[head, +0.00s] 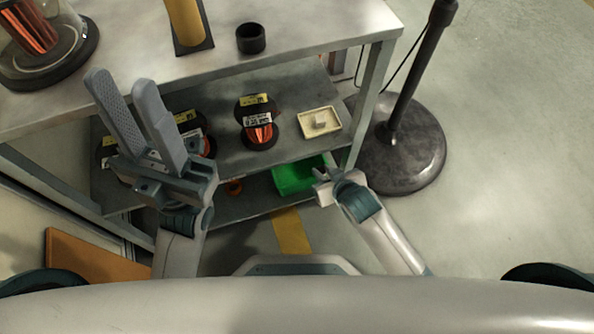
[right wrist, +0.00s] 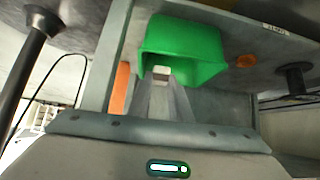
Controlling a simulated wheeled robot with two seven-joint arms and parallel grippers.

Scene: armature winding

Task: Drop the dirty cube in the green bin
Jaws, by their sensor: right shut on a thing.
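The green bin (head: 300,176) stands on the lower shelf of the workbench, near its right end. It fills the upper middle of the right wrist view (right wrist: 205,50). My right gripper (head: 322,188) is at the bin's front right side. In the right wrist view its fingers are shut on a small pale cube (right wrist: 161,71), seen against the bin's opening. I cannot tell how far inside the rim the cube is. My left gripper (head: 120,82) is open and empty, raised at the left.
Wire spools with orange copper (head: 259,134) stand on the middle shelf. A black cup (head: 251,38) and a yellow cylinder (head: 187,22) are on the bench top. A round black stand base (head: 405,155) and its pole are right of the bench. The floor further right is clear.

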